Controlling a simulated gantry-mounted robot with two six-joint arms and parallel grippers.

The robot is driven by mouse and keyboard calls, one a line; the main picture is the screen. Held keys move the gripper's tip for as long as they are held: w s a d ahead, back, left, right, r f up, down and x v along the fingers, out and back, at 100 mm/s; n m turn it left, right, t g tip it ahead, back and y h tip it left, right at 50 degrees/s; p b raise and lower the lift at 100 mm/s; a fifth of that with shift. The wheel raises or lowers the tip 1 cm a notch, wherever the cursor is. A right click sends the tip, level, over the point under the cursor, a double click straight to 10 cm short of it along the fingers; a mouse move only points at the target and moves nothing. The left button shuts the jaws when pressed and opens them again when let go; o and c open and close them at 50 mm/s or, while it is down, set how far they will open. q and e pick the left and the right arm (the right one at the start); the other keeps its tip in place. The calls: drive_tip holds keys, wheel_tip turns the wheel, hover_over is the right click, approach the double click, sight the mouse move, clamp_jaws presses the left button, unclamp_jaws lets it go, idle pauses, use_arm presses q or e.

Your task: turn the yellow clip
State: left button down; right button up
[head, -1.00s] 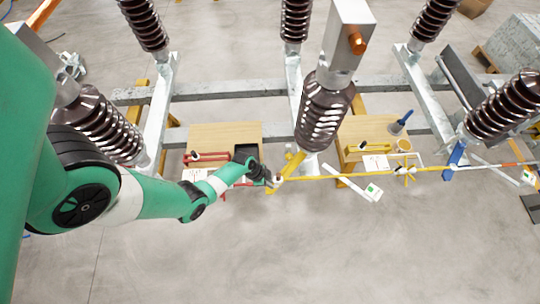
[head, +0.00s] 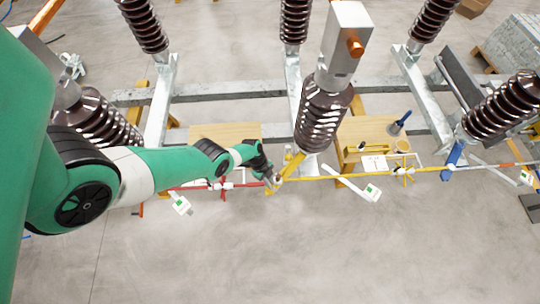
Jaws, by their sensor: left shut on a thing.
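The yellow clip (head: 270,190) is low in the middle of the head view, below the central brown insulator. My left gripper (head: 274,182) is shut on it, and the fingers hide part of it. A yellow bar (head: 330,177) runs right from beside the gripper. A yellow diagonal piece (head: 294,161) rises just above the gripper, and I cannot tell whether it belongs to the clip. My right gripper is not in view.
A red bar (head: 195,187) lies left of the gripper. A blue clip (head: 453,158) is at the bar's right. A wooden table (head: 375,130) with small items stands behind. Ribbed insulators (head: 324,110) rise from a metal frame. The floor in front is clear.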

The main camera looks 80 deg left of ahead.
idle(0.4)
use_arm(q)
drive_tip(key=c, duration=1)
unclamp_jaws()
drive_tip(key=shift+o, duration=0.2)
